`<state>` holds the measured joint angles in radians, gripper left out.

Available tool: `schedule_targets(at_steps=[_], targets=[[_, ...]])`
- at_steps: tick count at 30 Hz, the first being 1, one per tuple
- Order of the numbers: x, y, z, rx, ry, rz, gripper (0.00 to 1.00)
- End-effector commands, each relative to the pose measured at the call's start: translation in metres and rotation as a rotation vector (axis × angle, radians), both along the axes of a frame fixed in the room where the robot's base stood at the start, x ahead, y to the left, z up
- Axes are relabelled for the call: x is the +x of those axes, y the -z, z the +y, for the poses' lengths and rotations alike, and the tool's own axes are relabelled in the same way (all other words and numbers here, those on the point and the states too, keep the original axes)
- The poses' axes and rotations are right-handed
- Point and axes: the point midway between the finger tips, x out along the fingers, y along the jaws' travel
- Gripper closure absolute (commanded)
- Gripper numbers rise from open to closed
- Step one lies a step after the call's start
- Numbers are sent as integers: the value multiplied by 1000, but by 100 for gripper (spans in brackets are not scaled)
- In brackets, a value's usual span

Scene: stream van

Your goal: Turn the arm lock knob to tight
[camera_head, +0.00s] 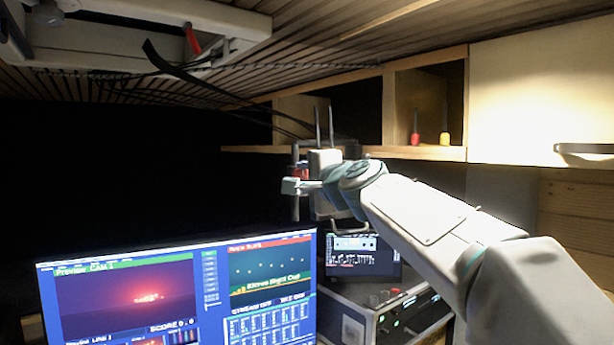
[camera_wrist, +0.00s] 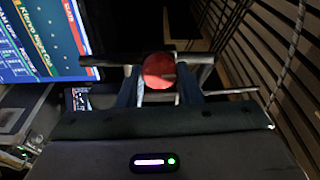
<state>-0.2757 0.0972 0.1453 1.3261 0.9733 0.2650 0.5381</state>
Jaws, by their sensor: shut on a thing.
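The arm lock knob (camera_wrist: 159,71) is a round red knob, seen end-on in the middle of the wrist view. A dark horizontal bar (camera_wrist: 103,60) runs behind it to both sides. My gripper (camera_wrist: 159,80) has one finger on each side of the knob and is shut on it. In the head view my gripper (camera_head: 297,184) reaches left from the arm, above the monitor. Only a small red patch of the knob (camera_head: 302,173) shows there, partly hidden by the gripper. I cannot read the knob's turn angle or any marking.
A large lit monitor (camera_head: 180,290) stands below and left of my gripper. A rack case (camera_head: 370,310) with a small screen (camera_head: 350,258) stands below the arm. A wooden shelf (camera_head: 420,153) holds red and yellow tools behind. Black cables (camera_head: 200,80) hang from the slatted ceiling.

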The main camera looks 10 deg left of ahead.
Motion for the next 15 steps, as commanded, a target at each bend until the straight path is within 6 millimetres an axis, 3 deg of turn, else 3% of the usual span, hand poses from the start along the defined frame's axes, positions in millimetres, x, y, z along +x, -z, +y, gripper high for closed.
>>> schedule_targets(at_steps=[15], targets=[[0,1,1,64,-2,49,91]])
